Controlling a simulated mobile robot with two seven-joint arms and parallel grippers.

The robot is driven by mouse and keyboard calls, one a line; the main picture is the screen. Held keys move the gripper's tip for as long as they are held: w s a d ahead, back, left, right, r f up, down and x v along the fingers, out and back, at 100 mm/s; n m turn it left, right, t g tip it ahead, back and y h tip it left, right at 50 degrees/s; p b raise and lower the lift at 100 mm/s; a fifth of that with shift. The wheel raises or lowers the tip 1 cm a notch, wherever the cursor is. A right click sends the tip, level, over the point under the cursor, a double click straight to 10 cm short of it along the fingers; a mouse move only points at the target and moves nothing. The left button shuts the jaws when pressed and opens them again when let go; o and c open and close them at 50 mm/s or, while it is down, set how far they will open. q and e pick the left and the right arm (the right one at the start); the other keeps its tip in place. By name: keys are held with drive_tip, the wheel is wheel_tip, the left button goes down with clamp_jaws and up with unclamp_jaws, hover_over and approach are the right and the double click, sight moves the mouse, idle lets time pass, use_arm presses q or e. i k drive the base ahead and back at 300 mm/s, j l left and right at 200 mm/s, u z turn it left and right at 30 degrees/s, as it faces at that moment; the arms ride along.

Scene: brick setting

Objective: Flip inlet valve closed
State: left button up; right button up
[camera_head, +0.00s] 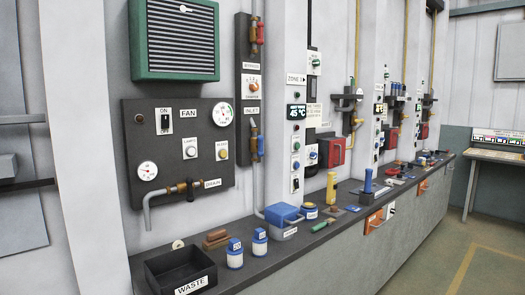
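The inlet valve (254,132) is on a dark narrow wall panel (250,72), just below a white INLET label (252,110). It has a brass body and a blue handle (260,146) that hangs roughly vertical beside the panel. A grey pipe (257,190) runs down below it toward the bench. The exact valve position is too small to read with certainty. Neither of my grippers shows in the head view.
A red-handled valve (260,33) is higher on the same panel. A FAN control panel (180,155) with gauges and a DRAIN valve (180,188) is to the left. Below, the bench holds a black WASTE bin (181,266), blue-white containers (234,258) and a blue box (283,214).

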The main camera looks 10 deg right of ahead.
sight(260, 139)
drive_tip(key=i+l+u, duration=0.1)
drive_tip(key=l, duration=0.25)
drive_tip(key=i+l+u, duration=0.15)
drive_tip(key=i+l, duration=0.15)
drive_tip(key=i+l+u, duration=0.1)
drive_tip(key=l, duration=0.35)
drive_tip(key=i+l+u, duration=0.1)
drive_tip(key=i+l, duration=0.2)
drive_tip(key=i+l+u, duration=0.15)
drive_tip(key=l, duration=0.3)
drive_tip(key=i+l+u, duration=0.1)
drive_tip(key=l, duration=0.35)
drive_tip(key=i+l+u, duration=0.1)
drive_tip(key=l, duration=0.3)
drive_tip(key=i+l+u, duration=0.15)
drive_tip(key=l, duration=0.3)
